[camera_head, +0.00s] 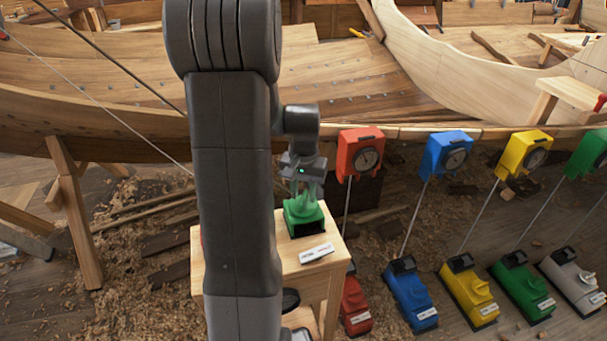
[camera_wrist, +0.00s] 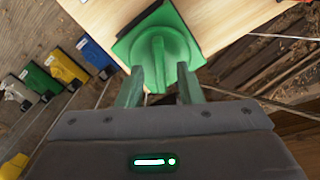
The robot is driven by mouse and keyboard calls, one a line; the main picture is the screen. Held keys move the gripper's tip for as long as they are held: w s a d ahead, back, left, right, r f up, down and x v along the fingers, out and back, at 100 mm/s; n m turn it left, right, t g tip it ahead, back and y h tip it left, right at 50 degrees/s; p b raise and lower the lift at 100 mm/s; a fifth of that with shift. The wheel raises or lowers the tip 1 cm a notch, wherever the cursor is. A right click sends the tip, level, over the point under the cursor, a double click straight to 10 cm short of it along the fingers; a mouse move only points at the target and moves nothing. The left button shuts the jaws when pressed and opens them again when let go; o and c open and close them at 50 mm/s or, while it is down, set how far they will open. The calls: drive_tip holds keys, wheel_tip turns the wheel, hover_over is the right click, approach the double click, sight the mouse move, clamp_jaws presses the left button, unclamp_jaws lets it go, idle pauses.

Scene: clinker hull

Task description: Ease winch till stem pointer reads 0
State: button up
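A green device with a raised, ridged knob (camera_head: 304,216) sits on a wooden stand (camera_head: 283,262). It also shows in the wrist view (camera_wrist: 158,48). I cannot tell whether it is the winch. My gripper (camera_head: 306,188) is just above it, pointing down. In the wrist view my two fingers (camera_wrist: 159,84) are apart, one on each side of the knob's near end; I cannot tell whether they touch it. Round dials with pointers sit on red (camera_head: 361,154), blue (camera_head: 447,154) and yellow (camera_head: 523,155) boxes along the hull edge. Their readings are too small to tell.
Several coloured floor units, including blue (camera_head: 411,298) and yellow (camera_head: 468,297), stand right of the stand, joined by thin rods to the dial boxes. The wooden hull (camera_head: 110,110) spans the back. A wooden trestle leg (camera_head: 76,210) stands at left. Shavings cover the floor.

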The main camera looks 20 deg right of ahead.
wheel_tip(320, 180, up, 13)
idle(0.3)
drive_tip(key=shift+f, duration=0.1)
wheel_tip(320, 180, down, 14)
drive_tip(key=shift+r, duration=0.1)
idle(0.7)
drive_tip(key=shift+r, duration=0.1)
